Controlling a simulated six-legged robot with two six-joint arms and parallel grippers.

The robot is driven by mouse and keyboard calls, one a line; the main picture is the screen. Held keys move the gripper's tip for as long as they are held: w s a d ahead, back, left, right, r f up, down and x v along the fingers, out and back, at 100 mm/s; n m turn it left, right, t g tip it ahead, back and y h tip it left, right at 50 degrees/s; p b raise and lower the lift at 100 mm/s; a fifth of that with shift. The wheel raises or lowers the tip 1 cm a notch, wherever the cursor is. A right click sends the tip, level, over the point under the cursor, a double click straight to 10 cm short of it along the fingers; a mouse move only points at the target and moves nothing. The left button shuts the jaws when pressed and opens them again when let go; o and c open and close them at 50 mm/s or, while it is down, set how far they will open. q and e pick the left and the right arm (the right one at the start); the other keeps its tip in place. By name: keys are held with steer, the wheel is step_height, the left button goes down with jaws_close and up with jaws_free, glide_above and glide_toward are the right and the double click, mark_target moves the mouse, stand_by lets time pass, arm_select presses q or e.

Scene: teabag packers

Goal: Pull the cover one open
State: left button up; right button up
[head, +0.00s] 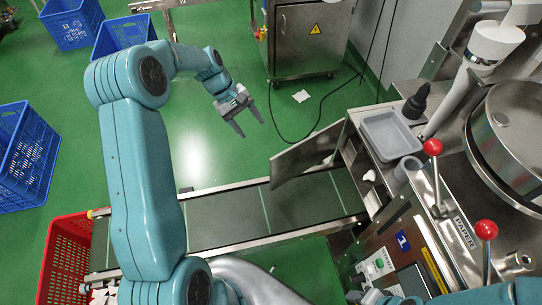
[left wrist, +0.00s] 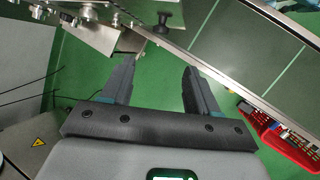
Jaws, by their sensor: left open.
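A flat metal panel (head: 308,157) stands out from the machine's left side, over the conveyor. It appears to be a cover swung outward, but I cannot tell for sure that it is cover one. A blue label "1" (head: 402,241) is on the machine front below it. My left gripper (head: 246,122) is open and empty, up and left of the panel and apart from it. In the left wrist view its two fingers (left wrist: 158,82) are spread over green floor. A black knob (left wrist: 163,22) shows beyond them. Only parts of my right arm show at the bottom edge.
The conveyor (head: 225,220) runs left from the machine. A red crate (head: 66,250) and a blue crate (head: 25,160) stand at the left. A steel cabinet (head: 304,42) stands at the back, with a black cable on the floor. A grey tray (head: 388,136) sits on the machine.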

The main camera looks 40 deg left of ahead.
arm_select(q)
steer(key=p+x, duration=0.3)
steer(key=x, duration=1.2)
steer(key=shift+f+p, duration=0.3)
steer(key=shift+f, duration=0.05)
steer(key=shift+d, duration=0.1)
jaws_close()
